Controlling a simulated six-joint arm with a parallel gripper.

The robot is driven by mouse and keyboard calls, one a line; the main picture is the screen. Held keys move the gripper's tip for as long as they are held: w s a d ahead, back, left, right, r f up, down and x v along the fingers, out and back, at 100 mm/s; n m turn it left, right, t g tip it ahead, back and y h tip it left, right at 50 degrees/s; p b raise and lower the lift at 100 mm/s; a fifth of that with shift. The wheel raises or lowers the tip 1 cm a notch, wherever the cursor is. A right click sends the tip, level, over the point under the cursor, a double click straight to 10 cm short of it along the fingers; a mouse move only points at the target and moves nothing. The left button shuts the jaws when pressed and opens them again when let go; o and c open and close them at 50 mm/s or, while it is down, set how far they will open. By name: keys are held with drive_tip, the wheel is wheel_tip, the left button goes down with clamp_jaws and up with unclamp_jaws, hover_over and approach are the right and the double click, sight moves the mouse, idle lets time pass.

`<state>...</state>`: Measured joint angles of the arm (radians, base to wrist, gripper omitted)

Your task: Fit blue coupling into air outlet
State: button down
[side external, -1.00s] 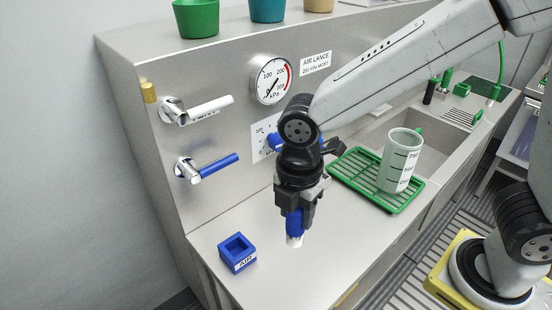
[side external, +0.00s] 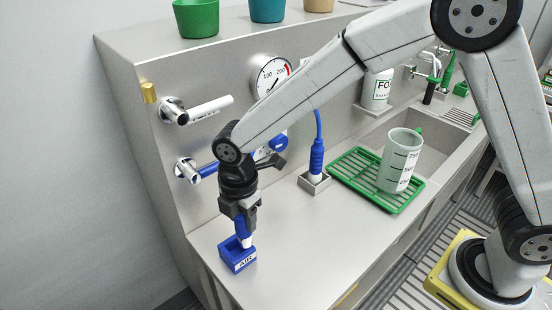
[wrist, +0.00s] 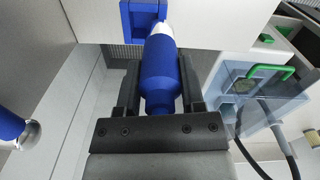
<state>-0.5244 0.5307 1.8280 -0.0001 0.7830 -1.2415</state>
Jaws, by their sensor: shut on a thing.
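My gripper (side external: 240,217) is shut on the blue coupling (side external: 243,237), which has a white tip and points down. In the wrist view the coupling (wrist: 160,78) lies between my two dark fingers, its white tip pointing away from me. The blue open-topped block labelled AIR (side external: 238,264) stands on the counter just below my gripper. The block also shows in the wrist view (wrist: 134,18), right by the white tip. The tip overlaps the block's back right side in the side view; I cannot tell whether it is inside the opening.
A blue-handled valve (side external: 190,169) and a white-handled valve (side external: 201,110) stick out of the panel behind. A blue-gripped lance (side external: 317,157) stands in a metal holder (side external: 314,183) to the right. A graduated beaker (side external: 400,160) stands on a green rack (side external: 352,177). The front counter is clear.

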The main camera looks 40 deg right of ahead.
sight(235, 222)
drive_tip(key=shift+w+a+f, duration=0.2)
drive_tip(key=shift+w+f, duration=0.3)
drive_tip(key=shift+f, duration=0.1)
drive_tip(key=shift+w+a+f, duration=0.2)
drive_tip(key=shift+w+f, duration=0.25)
drive_tip(key=shift+f, duration=0.15)
drive_tip(key=shift+w+a+f, duration=0.1)
drive_tip(key=shift+f, duration=0.85)
drive_tip(key=shift+w+a+f, duration=0.1)
drive_tip(key=shift+f, duration=0.8)
drive_tip(key=shift+d+f, duration=0.1)
drive_tip(key=shift+c, duration=1)
unclamp_jaws()
